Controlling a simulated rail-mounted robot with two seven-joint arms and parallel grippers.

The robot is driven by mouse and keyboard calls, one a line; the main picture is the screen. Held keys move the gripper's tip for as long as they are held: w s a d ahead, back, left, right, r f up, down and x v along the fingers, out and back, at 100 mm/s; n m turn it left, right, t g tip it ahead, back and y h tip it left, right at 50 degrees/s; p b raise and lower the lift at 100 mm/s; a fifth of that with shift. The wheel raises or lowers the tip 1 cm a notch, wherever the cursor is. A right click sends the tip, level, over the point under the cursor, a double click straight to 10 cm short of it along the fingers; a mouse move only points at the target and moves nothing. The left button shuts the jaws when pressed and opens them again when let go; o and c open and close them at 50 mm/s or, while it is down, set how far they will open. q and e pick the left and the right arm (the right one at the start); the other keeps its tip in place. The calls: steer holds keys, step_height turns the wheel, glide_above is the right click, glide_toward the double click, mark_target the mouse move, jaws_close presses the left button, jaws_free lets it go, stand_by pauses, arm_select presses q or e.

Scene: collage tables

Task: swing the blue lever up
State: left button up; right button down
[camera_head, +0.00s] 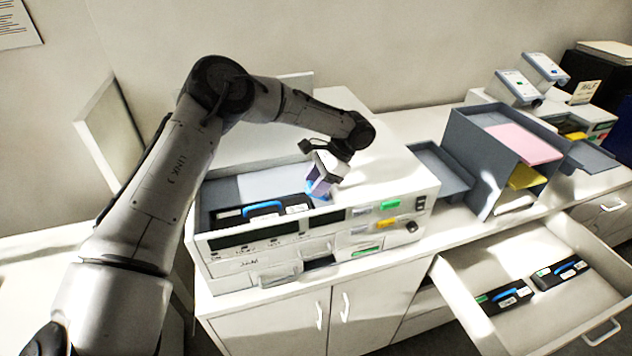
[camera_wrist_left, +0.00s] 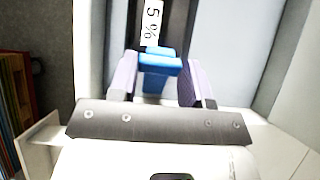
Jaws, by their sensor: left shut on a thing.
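My left gripper (camera_head: 322,178) reaches down into the open top of a white machine (camera_head: 395,215). It is shut on a small blue lever (camera_head: 316,190), which shows between the two pale fingers in the left wrist view (camera_wrist_left: 160,66). My right gripper is not in view.
A black cartridge with a blue handle (camera_head: 264,209) sits left of my gripper in the machine. An open drawer (camera_head: 470,282) at the right holds two dark cartridges. A grey paper tray unit (camera_head: 470,150) stands right of the machine. A raised panel (camera_head: 112,140) is behind my left arm.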

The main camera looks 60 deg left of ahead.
arm_select(q)
steer(key=o, duration=0.9)
steer(key=b+v, duration=0.1)
steer(key=v, duration=1.2)
steer(key=shift+w+r+b, duration=0.2)
steer(key=shift+r+b, duration=0.1)
steer(key=shift+r, duration=0.1)
